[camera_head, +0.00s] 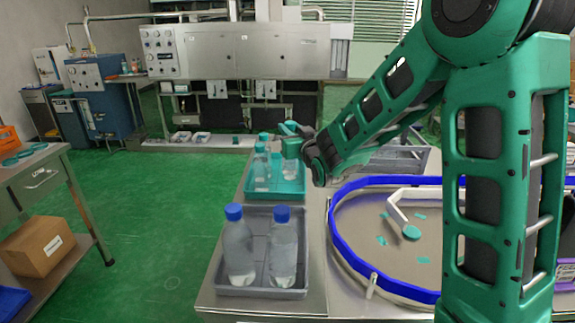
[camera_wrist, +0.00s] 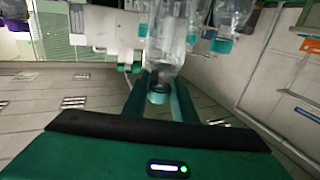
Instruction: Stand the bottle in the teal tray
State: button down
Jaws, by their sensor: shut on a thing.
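The teal tray (camera_head: 275,196) lies on the steel table, behind the grey tray. My gripper (camera_head: 291,143) is over the tray's right side, shut on a clear bottle (camera_head: 290,168) near its cap. The bottle looks upright; I cannot tell whether its base touches the tray floor. Two other clear bottles with teal caps stand at the tray's left side, the nearer one (camera_head: 260,166) in front of the farther one (camera_head: 263,141). The wrist view shows the held bottle (camera_wrist: 165,45) between my fingers (camera_wrist: 160,90), with other teal-capped bottles beside it.
A grey tray (camera_head: 262,292) with two blue-capped bottles (camera_head: 238,247) (camera_head: 284,247) stands in front of the teal tray. A blue-railed round table (camera_head: 390,181) is to the right. Green floor is open on the left.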

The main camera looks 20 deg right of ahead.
jog(key=shift+f, duration=3.8)
jog(key=c, duration=1.4)
grip_release()
jog(key=shift+c, duration=0.2)
jog(key=s, duration=0.7)
jog(key=shift+s+d, duration=0.2)
jog(key=shift+d, duration=0.2)
